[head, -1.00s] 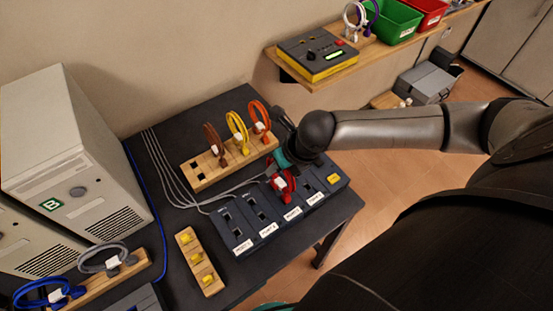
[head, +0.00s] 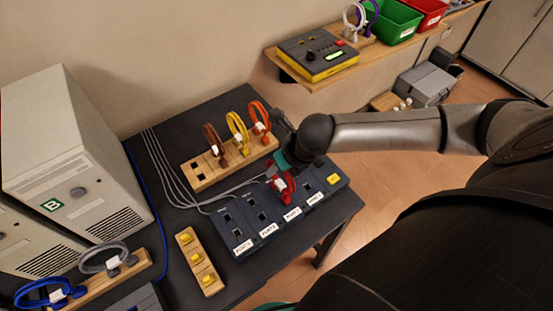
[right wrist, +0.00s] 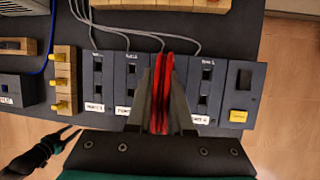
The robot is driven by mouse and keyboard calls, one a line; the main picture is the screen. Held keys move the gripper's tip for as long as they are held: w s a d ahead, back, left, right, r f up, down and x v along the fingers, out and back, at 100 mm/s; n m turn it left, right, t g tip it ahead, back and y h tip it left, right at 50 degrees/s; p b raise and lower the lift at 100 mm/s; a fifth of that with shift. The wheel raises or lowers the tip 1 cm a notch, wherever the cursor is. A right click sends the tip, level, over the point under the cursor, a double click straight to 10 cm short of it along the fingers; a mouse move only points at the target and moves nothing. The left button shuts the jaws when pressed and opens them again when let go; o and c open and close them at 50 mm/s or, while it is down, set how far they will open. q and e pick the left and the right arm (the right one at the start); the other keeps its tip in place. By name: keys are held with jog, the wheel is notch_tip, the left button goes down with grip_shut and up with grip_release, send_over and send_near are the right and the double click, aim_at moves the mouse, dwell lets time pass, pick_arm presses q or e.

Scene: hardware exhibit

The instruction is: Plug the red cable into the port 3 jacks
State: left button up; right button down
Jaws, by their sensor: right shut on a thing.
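The red cable (head: 283,184) is a loop held by my right gripper (head: 287,166) over the third panel of the dark port box (head: 237,238). In the right wrist view the loop (right wrist: 162,90) stands edge-on between the gripper's two fingers (right wrist: 161,105), which are shut on it. The port 3 label (head: 292,213) shows in front of the loop. The loop and fingers hide the port 3 jacks, so I cannot tell whether the plugs are in them. My left gripper (right wrist: 68,136) is low at the left in the right wrist view, apart from the box, its fingers looking spread and empty.
A wooden rack (head: 198,180) with brown, yellow and orange cables stands behind the box. Grey cables (head: 170,180) run into the box's back. A small wooden block (head: 195,248) with yellow plugs lies left of it. Computer towers (head: 75,150) stand at the far left.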

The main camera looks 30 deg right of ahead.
jog(key=shift+c, duration=0.5)
grip_release()
jog(key=shift+r, duration=0.1)
dwell(0.5)
jog(key=p+v, duration=0.7)
jog(key=p, duration=0.1)
jog(key=shift+s+r+p, duration=0.15)
jog(key=shift+r+p, duration=0.05)
jog(key=shift+p, duration=0.2)
jog(key=shift+f, duration=0.1)
dwell(0.5)
